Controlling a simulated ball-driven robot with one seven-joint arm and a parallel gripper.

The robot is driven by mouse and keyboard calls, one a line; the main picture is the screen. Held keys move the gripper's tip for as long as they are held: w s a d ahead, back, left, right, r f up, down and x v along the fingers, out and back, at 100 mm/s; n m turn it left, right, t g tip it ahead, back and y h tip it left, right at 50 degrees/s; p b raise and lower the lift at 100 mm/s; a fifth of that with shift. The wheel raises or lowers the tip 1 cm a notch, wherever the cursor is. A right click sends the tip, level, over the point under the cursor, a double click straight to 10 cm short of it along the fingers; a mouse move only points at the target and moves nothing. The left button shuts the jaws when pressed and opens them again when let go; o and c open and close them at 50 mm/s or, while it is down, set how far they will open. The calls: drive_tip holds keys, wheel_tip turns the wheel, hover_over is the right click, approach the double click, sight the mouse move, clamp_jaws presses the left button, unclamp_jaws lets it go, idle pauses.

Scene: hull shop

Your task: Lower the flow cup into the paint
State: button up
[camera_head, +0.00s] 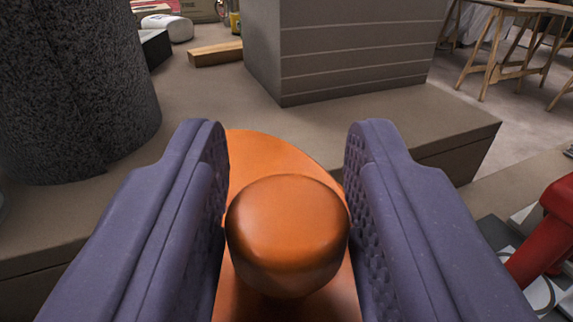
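My gripper (286,145) shows as two purple fingers spread apart, with dimpled pads facing each other. Between them is a rounded orange knob (288,235). A broader, smooth orange piece (255,155) shows beneath and beyond it. The knob fills nearly the whole width between the pads. I cannot tell whether the pads press on it or stand just beside it. I cannot tell whether the orange piece is the flow cup. No paint shows in this view.
A dark speckled cylinder (75,90) stands on the brown bench (200,105) at left. A large grey block (345,45) stands behind. A wood strip (216,53) and a white roll (168,27) lie farther back. A red object (545,235) is at right. Trestles (505,50) stand beyond.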

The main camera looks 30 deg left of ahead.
clamp_jaws()
wheel_tip(320, 180, down, 11)
drive_tip(key=b, duration=0.6)
drive_tip(key=shift+s+f, duration=0.15)
drive_tip(key=shift+o, duration=1.7)
unclamp_jaws()
drive_tip(key=shift+f, duration=0.1)
